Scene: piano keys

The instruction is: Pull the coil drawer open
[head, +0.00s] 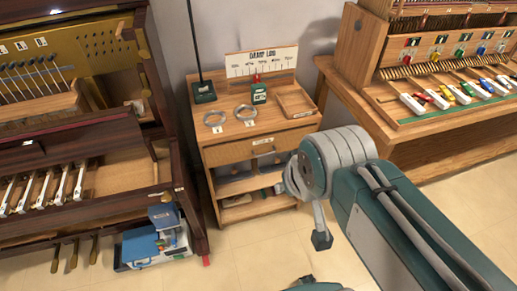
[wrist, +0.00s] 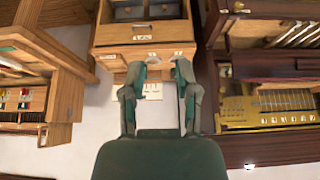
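The wooden stand (head: 225,190) has a drawer (head: 230,154) just under its top, with a pale label and a small pull at the middle of its front. The drawer looks shut, flush with the stand. The wrist view appears upside down and shows the drawer front (wrist: 115,33) beyond my fingers. My gripper (wrist: 157,70) is open, with an empty gap between its two fingers. It points toward the stand and does not appear to touch the drawer. In the head view my arm hides most of the gripper.
Two metal rings, a green box (head: 259,93) and a shallow wooden tray (head: 295,101) lie on the stand's top. A dark piano case (head: 110,140) stands left. A wooden keyboard bench (head: 430,145) stands right. A blue case (head: 140,244) sits on the floor left.

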